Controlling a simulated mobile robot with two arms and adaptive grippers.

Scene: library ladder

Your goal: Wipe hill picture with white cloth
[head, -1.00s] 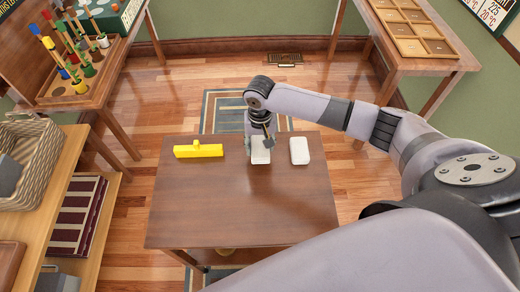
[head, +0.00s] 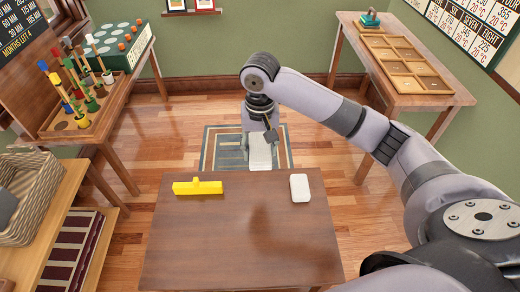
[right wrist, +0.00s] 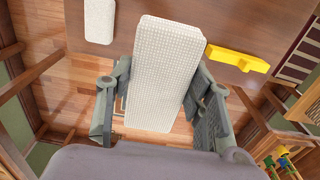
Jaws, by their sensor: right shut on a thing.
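The white cloth (head: 260,153) is a flat, pale, block-like pad with a waffle texture, as the right wrist view (right wrist: 165,72) shows. My right gripper (head: 261,138) is shut on it and holds it raised near the table's far edge. In the right wrist view, the fingers grip it from both sides. Two small framed pictures, a left one (head: 177,5) and a right one (head: 205,5), are on the far wall, cut off by the top edge. I cannot tell which shows a hill. My left gripper is not in view.
The table (head: 240,245) bears a yellow squeegee-like tool (head: 198,187) and a second white pad (head: 300,187). A side table with a wooden tray (head: 405,62) stands right. A shelf with a basket (head: 30,195) stands left. Open floor lies beyond the table.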

